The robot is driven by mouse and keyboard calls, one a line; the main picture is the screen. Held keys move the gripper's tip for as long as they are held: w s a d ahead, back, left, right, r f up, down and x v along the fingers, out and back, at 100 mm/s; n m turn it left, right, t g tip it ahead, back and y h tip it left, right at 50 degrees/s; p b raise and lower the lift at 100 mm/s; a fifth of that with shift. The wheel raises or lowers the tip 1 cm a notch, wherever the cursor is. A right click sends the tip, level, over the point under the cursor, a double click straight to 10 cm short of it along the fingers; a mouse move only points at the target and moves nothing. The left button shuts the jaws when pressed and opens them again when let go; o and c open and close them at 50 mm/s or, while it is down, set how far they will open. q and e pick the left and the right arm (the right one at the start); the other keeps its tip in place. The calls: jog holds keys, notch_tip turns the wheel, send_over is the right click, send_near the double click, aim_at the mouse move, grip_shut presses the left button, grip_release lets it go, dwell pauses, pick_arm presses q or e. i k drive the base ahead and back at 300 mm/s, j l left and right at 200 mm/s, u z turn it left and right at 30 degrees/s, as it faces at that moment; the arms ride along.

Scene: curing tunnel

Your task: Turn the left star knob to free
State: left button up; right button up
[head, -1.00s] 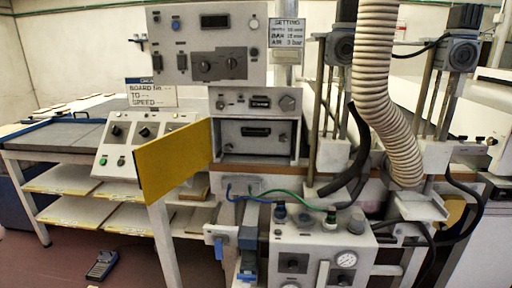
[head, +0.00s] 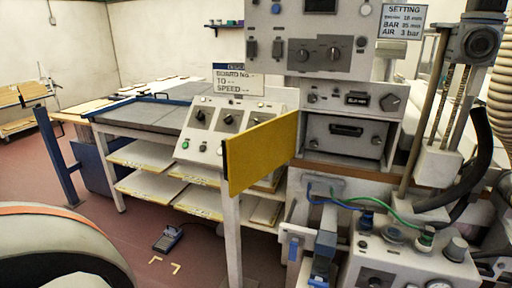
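I cannot pick out the left star knob for certain. A machine post (head: 426,100) with a pale carriage block (head: 438,168) stands at the right, partly behind a black hose. The post on its right, seen earlier, is outside the frame. Round dark knobs show on the upper control panel (head: 318,55) and on the sloped panel (head: 230,128), but their shape is too small to read as a star. Neither of my grippers is in view.
A yellow panel (head: 265,150) juts out in front of the shelved bench (head: 140,140). A pedal-like device (head: 168,238) lies on the floor.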

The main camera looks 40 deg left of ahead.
aim_at(313, 144)
jog(key=j+z, duration=0.2)
jog(key=j, duration=1.35)
jog(key=j+z, duration=0.15)
jog(key=j, duration=1.35)
jog(key=i+l+u, duration=0.1)
jog(key=l, duration=0.55)
jog(key=i+l+u, duration=0.15)
jog(key=l, duration=0.5)
jog(key=i+l+u, duration=0.1)
jog(key=l, duration=0.55)
